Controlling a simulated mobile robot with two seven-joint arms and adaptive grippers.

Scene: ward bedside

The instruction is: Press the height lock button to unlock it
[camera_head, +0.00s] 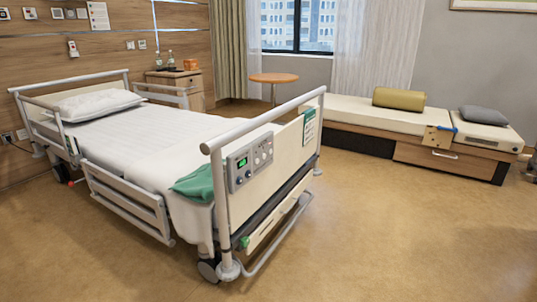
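A control panel (251,170) is mounted on the outer face of the bed's footboard (285,148). It has a small lit green display on its left part and several round buttons or knobs on its face. The labels are too small to read, so I cannot tell which one is the height lock button. The hospital bed (150,140) has white bedding and a pillow, with its foot end towards me. Neither of my grippers is in view, and nothing covers the panel.
A green cloth (194,185) hangs at the bed's near corner beside the panel. A low bench (362,116) stands at the back right, a bedside cabinet (172,80) and round table (273,78) behind. The floor (390,230) in front and to the right is clear.

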